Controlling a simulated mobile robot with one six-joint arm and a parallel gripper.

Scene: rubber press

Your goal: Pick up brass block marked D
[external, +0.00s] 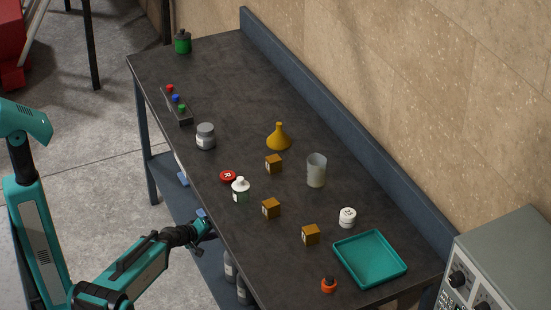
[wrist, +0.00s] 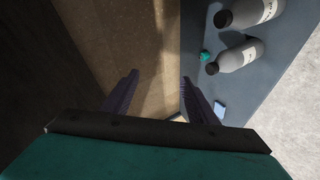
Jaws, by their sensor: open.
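Three brass blocks stand on the dark tabletop in the external view: one near the yellow funnel (external: 274,163), one in the middle (external: 271,208) and one nearer the teal tray (external: 310,234). Pale labels show on their sides, but the letters are too small to read, so I cannot tell which is D. My gripper (external: 205,224) is beside the table's long near edge, apart from all the blocks. In the wrist view my gripper (wrist: 160,85) has its fingers spread with nothing between them. No block shows in that view.
Around the blocks stand a yellow funnel (external: 279,137), grey beaker (external: 316,170), white-capped bottle (external: 240,190), red disc (external: 228,176), white jar (external: 347,217), orange-red item (external: 329,285) and teal tray (external: 370,257). Grey bottles (wrist: 238,56) lie on the blue lower shelf (wrist: 285,55).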

